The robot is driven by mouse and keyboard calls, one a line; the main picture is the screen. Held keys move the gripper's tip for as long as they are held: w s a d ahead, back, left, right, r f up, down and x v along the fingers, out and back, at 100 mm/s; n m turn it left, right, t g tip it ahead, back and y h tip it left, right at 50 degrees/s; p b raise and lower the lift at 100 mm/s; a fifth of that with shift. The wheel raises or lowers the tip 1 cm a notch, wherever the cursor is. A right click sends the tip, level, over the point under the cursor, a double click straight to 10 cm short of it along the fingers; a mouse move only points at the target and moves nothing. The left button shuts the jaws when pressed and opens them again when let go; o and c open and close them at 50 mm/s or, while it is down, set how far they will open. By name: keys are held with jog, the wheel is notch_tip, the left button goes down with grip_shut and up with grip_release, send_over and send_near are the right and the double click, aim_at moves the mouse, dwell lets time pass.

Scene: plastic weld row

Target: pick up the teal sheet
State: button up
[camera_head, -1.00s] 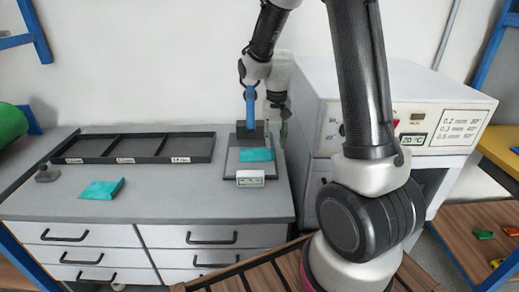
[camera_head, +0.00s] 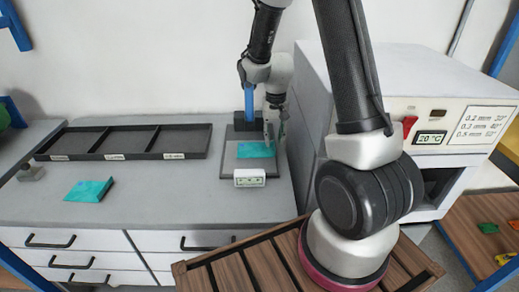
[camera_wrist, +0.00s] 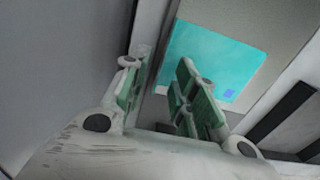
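One teal sheet (camera_head: 257,150) lies flat on the dark plate of a measuring stand (camera_head: 233,169), with a blue column behind it and a small display in front. A second teal piece (camera_head: 89,190) lies on the bench to the left. My gripper (camera_head: 275,130) hangs close by the stand's right side, near the sheet's right edge. In the wrist view, my gripper (camera_wrist: 160,85) is open, with nothing seen between its green-padded fingers. A teal sheet (camera_wrist: 225,55) shows beyond the right finger, which covers part of it; contact cannot be told.
A dark tray with three compartments (camera_head: 182,156) stands at the back of the bench. A white machine (camera_head: 420,75) with a temperature display stands close to the right of my gripper. The middle front of the bench is clear.

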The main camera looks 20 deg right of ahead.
jog(key=shift+f, duration=0.5)
jog(key=shift+c, duration=0.3)
grip_shut()
